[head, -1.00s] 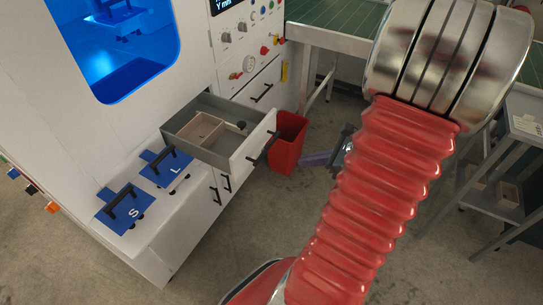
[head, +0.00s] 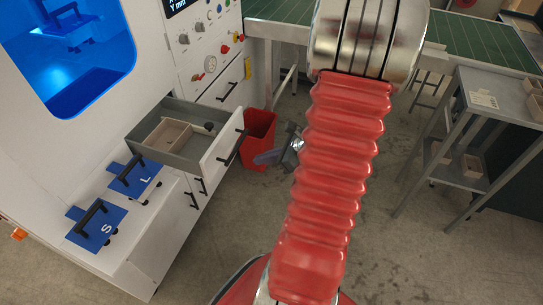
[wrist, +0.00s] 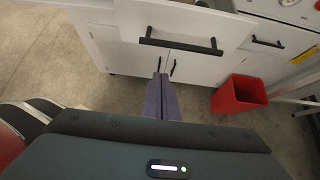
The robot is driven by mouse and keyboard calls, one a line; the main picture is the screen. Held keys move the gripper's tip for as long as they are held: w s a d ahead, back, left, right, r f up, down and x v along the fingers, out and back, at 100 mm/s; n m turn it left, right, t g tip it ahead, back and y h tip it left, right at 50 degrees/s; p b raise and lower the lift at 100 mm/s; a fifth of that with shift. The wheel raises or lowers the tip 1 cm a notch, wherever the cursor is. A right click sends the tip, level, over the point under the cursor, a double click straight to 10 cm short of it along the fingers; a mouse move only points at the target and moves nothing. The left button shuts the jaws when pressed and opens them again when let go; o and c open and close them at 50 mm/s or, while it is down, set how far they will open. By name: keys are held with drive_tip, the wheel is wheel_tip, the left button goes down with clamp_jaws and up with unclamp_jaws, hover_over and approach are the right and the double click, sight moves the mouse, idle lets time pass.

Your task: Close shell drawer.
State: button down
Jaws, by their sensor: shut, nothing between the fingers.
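The shell drawer (head: 211,138) is a grey-sided drawer with a white front, pulled out of the white machine. Its black bar handle (head: 231,149) also shows in the wrist view (wrist: 181,45), on the white drawer front (wrist: 185,20). My gripper (head: 262,158) is partly hidden behind my red arm in the head view; its purple fingers overlap the red bin in the picture, right of the drawer front. In the wrist view my gripper (wrist: 162,80) has its fingers together and empty, pointing toward the cabinet, apart from the handle and below it in the picture.
A pale divided tray (head: 167,137) and a small dark object (head: 209,126) lie in the drawer. A red bin (head: 260,128) stands right of it. Blue plates marked L (head: 146,183) and S (head: 105,229) lie on the ledge. A grey cart (head: 490,88) stands at right.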

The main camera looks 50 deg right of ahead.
drive_tip(key=w+a+f, duration=0.1)
drive_tip(key=w+a, duration=0.1)
drive_tip(key=w, duration=0.4)
drive_tip(key=shift+w, duration=0.1)
idle(0.5)
